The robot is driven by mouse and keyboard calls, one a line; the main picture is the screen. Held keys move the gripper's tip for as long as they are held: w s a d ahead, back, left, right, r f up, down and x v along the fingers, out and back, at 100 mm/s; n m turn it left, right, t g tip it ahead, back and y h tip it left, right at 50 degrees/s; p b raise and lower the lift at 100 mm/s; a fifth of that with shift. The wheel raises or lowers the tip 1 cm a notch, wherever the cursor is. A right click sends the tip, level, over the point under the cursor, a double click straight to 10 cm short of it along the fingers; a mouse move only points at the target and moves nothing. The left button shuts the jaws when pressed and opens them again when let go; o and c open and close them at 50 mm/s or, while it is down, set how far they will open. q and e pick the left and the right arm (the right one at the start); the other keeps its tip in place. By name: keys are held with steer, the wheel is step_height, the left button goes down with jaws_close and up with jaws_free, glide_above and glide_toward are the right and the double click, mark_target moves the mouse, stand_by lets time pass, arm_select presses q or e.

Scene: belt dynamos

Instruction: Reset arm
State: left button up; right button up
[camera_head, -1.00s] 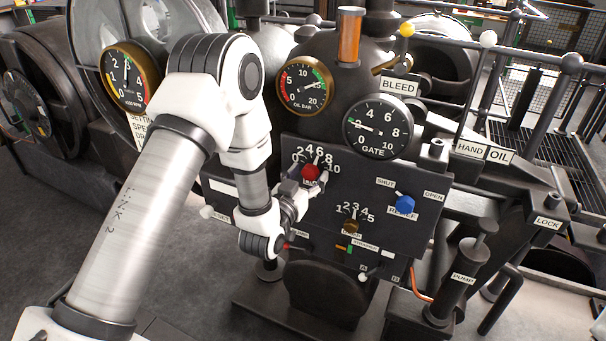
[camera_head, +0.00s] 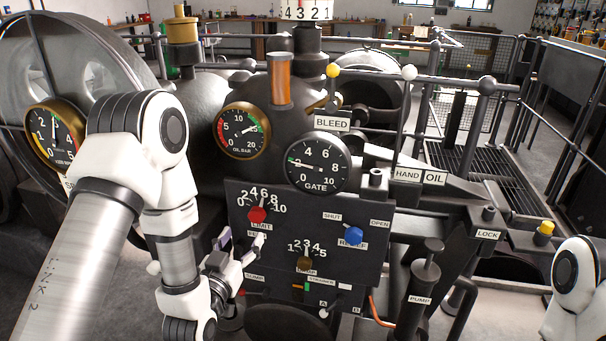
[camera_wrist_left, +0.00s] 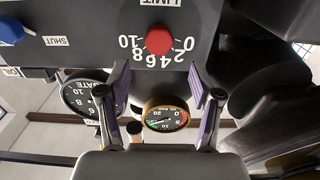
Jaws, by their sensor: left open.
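My left arm comes in from the left. My left gripper (camera_head: 238,248) is open and empty, in front of the left edge of the dark control panel (camera_head: 290,215). It is a little below and left of the red LIMIT knob (camera_head: 257,215) and apart from it. In the left wrist view, which is upside down, the two fingers of my left gripper (camera_wrist_left: 158,88) are spread wide. The red knob (camera_wrist_left: 159,41) shows beyond them with nothing gripping it. Part of my right arm shows at the lower right of the head view; its gripper is out of view.
The panel also carries a blue RELIEF knob (camera_head: 352,236) and a brown knob (camera_head: 305,264). The oil gauge (camera_head: 241,131) and GATE gauge (camera_head: 318,163) stand above it. The black PUMP (camera_head: 422,285) and railings are to the right.

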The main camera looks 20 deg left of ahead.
arm_select(q)
steer(key=s+d+f+m+g+h+p, duration=0.1)
steer(key=s+d+f+g+p, duration=0.2)
steer(key=s+f+g+p, duration=0.75)
steer(key=s+f+g, duration=0.7)
steer(key=s+f, duration=0.3)
steer(key=s, duration=0.5)
steer(key=shift+s+d+f+n+b, duration=0.25)
steer(key=shift+f+n+b, duration=0.1)
steer(key=shift+n+b, duration=0.1)
steer(key=shift+w+g, duration=0.1)
steer(key=shift+g, duration=0.15)
